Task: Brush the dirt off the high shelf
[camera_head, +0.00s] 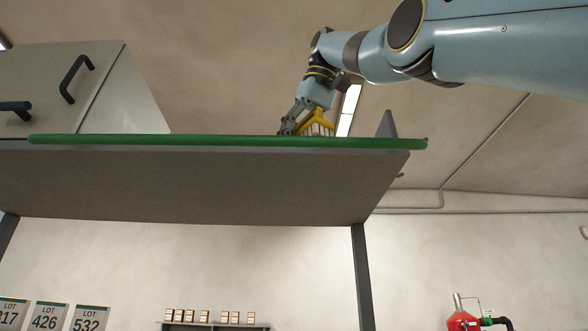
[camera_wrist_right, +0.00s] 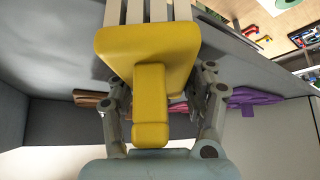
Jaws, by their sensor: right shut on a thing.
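The high shelf (camera_head: 190,180) is seen from below in the head view, with a green front edge (camera_head: 230,141). My right gripper (camera_head: 290,127) is above the shelf's right part, shut on a yellow brush (camera_head: 318,120). In the right wrist view the brush (camera_wrist_right: 150,60) fills the middle, its yellow handle between the fingers and its pale bristles (camera_wrist_right: 150,10) at the top. The grey shelf surface (camera_wrist_right: 235,60) shows beside it. I cannot tell whether the bristles touch the shelf. No dirt can be made out. My left gripper is not in view.
In the right wrist view, brown (camera_wrist_right: 90,98) and purple (camera_wrist_right: 250,97) items lie behind the fingers.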

